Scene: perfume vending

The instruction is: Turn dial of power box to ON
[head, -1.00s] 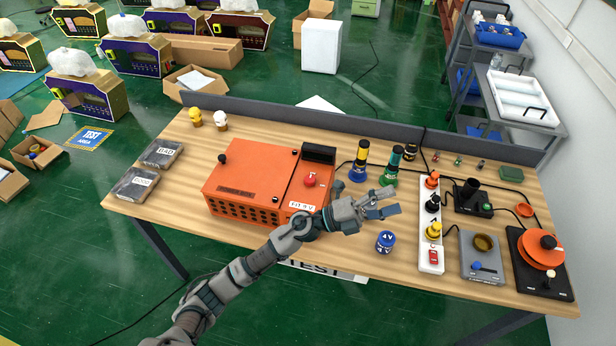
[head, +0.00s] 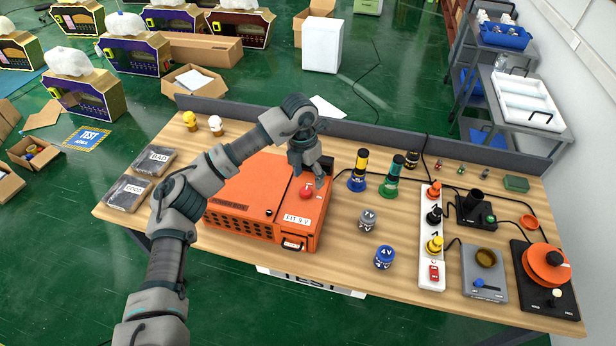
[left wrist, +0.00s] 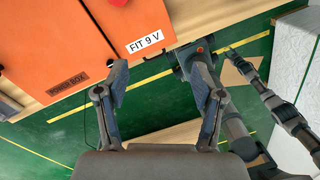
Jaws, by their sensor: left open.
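The orange power box (head: 240,190) stands on the wooden table, left of centre. Its red dial (head: 306,191) is on the top near the right side; I cannot read its setting. My left gripper (head: 309,183) hangs over the dial, pointing down, and partly hides it. I cannot tell whether they touch. In the left wrist view, the two fingers of the left gripper (left wrist: 162,95) are apart with nothing between them. The box (left wrist: 60,50) fills the upper left there, with its "FIT 9 V" label (left wrist: 145,41). My right gripper is not clearly visible.
A grey bottle (head: 367,219) and a blue 4V bottle (head: 384,257) stand right of the box. Blue (head: 358,171) and green (head: 391,178) stands are behind them. A white socket strip (head: 432,269) lies farther right. Two grey packs (head: 155,160) (head: 127,194) lie at left.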

